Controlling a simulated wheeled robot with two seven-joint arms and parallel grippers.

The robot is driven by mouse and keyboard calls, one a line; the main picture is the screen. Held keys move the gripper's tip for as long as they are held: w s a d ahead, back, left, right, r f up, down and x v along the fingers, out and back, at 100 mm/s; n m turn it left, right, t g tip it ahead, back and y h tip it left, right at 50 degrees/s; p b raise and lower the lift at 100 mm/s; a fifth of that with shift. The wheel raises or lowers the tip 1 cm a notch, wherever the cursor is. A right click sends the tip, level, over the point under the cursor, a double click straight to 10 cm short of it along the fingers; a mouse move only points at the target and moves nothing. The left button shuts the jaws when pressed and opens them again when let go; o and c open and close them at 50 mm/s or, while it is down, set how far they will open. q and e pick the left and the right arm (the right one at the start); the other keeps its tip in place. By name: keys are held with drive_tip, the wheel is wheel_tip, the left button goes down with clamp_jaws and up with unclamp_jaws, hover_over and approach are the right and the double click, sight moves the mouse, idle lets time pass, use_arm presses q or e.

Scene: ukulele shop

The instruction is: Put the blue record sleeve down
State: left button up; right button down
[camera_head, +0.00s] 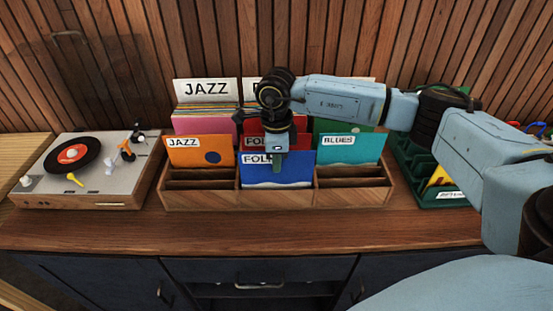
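The blue record sleeve (296,173) has a white label reading "FOL", with the rest covered. My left gripper is out of view.
An orange "JAZZ" sleeve (190,153) stands left and a teal "BLUES" sleeve (352,150) right, with taller sleeves behind. A turntable (112,178) is at the left. A green tray (437,200) is at the right, near my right arm. The counter front (250,234) is clear.

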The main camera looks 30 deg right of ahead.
drive_tip(key=c, duration=1.6)
unclamp_jaws()
drive_tip(key=shift+r, duration=0.1)
wheel_tip(320, 180, up, 13)
drive_tip(key=shift+r+p, duration=0.1)
drive_tip(key=shift+p, duration=0.3)
drive_tip(key=shift+a, duration=0.1)
